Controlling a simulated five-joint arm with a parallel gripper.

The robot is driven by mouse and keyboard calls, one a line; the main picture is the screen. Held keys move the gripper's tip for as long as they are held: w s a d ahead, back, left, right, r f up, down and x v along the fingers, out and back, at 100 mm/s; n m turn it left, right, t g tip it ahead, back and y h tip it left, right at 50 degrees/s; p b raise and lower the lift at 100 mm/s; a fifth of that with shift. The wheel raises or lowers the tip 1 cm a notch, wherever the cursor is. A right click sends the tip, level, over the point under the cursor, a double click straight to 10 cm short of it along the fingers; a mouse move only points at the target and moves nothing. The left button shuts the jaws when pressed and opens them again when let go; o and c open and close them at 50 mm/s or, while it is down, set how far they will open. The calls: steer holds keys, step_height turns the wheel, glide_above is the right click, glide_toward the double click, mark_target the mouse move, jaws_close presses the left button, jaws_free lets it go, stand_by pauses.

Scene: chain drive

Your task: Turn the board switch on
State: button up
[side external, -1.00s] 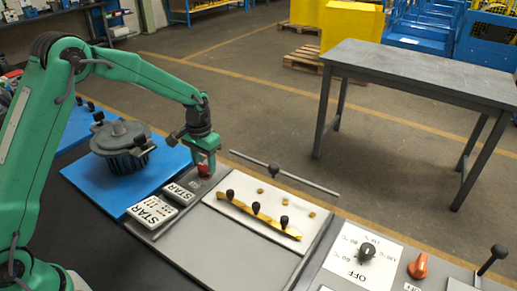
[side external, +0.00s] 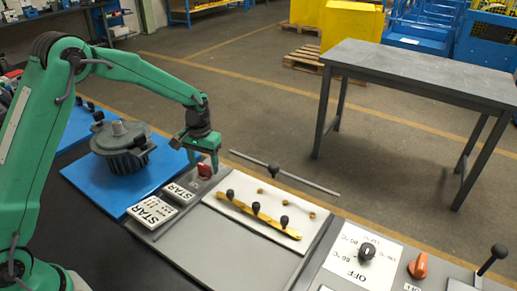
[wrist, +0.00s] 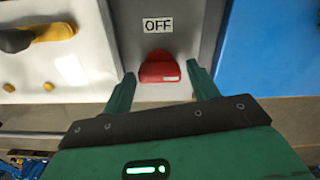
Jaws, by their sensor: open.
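The board switch is a red knob (wrist: 158,68) on a grey panel strip, with an "OFF" label (wrist: 158,25) beside it in the wrist view. It also shows as a small red knob (side external: 204,170) under my gripper in the side external view. My gripper (wrist: 160,76) is open, with one fingertip on each side of the red knob. In the wrist view there are gaps between the fingers and the knob. In the side external view my gripper (side external: 203,164) is just over the knob. Contact cannot be told.
A white board (side external: 245,232) with a yellow strip (side external: 262,219) and black knobs lies right of the switch. A thin bar (side external: 305,181) runs behind the board.

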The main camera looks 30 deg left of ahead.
mark_target(204, 165)
steer(key=n, duration=0.3)
steer(key=shift+w+d+r+n, duration=0.15)
steer(key=shift+d+n, duration=0.05)
steer(key=shift+n, duration=0.2)
steer(key=n, duration=0.4)
steer(key=shift+a, duration=0.1)
steer(key=n, duration=0.8)
step_height(204, 165, up, 8)
steer(key=shift+f, duration=0.1)
steer(key=s+r+m+t, duration=0.1)
steer(key=s+r+m, duration=0.3)
steer(key=s, duration=0.3)
steer(key=s+r+m+t, duration=0.2)
steer(key=s+r+m, duration=0.3)
steer(key=s, duration=0.3)
steer(key=s+d+r+m+t, duration=0.1)
steer(key=s+r+m, duration=0.3)
steer(key=s, duration=0.3)
steer(key=shift+s+r+m, duration=0.25)
steer(key=shift+r+m, duration=0.1)
steer(key=shift+m, duration=0.25)
stand_by(0.5)
steer(key=shift+d, duration=0.1)
